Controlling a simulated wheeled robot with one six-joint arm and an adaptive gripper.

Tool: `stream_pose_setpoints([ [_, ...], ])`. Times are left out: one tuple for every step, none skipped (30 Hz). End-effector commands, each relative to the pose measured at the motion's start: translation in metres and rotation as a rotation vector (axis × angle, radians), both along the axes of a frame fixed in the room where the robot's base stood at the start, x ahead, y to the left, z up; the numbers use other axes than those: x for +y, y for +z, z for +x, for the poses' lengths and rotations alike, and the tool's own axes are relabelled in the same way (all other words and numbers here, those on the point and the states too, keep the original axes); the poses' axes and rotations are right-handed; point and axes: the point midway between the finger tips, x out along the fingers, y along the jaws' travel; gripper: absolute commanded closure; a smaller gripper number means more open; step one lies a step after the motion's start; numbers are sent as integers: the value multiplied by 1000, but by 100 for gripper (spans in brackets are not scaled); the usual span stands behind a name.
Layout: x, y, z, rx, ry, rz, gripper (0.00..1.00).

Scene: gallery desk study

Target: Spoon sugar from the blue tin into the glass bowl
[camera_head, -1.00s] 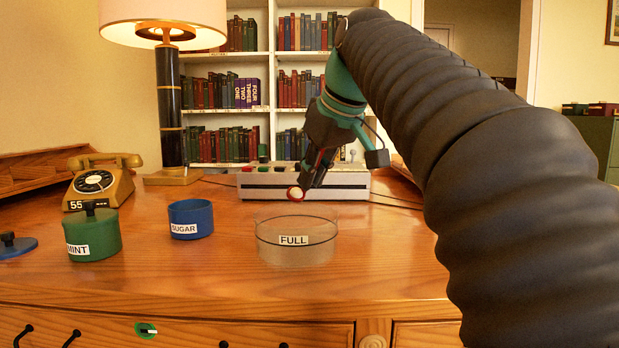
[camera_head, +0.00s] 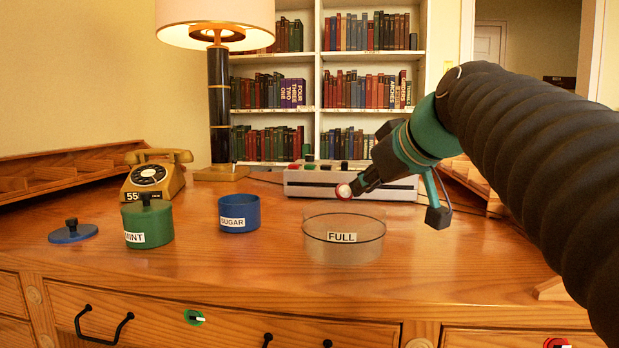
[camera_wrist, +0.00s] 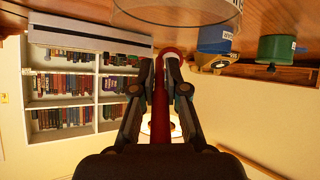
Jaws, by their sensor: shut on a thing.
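The clear glass bowl (camera_head: 318,246) stands on the desk with a FULL label and a dark line around it. The open blue tin (camera_head: 239,213), labelled SUGAR, stands to its left; its inside is hidden. My gripper (camera_head: 362,186) is shut on a red spoon (camera_wrist: 160,105), gripping the handle. In the head view the spoon's round end (camera_head: 344,191) shows a red rim and a whitish face, above the bowl's back rim in the picture. I cannot tell whether the white is sugar. The bowl (camera_wrist: 185,14) and tin (camera_wrist: 215,40) also show in the wrist view.
A green MINT tin (camera_head: 146,222) with its lid on and a loose blue lid (camera_head: 73,231) lie left. A yellow telephone (camera_head: 155,175), a lamp (camera_head: 218,110) and a switch box (camera_head: 300,182) stand behind.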

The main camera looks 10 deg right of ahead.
Motion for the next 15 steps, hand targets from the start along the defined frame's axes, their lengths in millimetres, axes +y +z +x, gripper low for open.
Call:
stream_pose_setpoints([
  [-1,-2,-2,-28,-1,9,100],
  [0,-3,-2,-44,-1,13,100],
  [0,-3,-2,-62,0,16,100],
  [0,-3,-3,-71,0,20,100],
  [-1,-4,-2,-78,0,21,100],
  [-1,-4,-2,-84,-1,21,100],
  [-1,-4,-2,-86,-1,22,100],
  [-1,-4,-2,-86,-1,22,100],
  [-1,-4,-2,-86,0,23,100],
  [-1,-4,-2,-86,0,22,100],
  [-1,-4,-2,-86,0,22,100],
  [-1,-4,-2,-86,0,22,100],
  [-1,-4,-2,-85,0,22,100],
  [-1,-4,-2,-86,0,22,100],
  [0,-4,-2,-90,0,24,100],
])
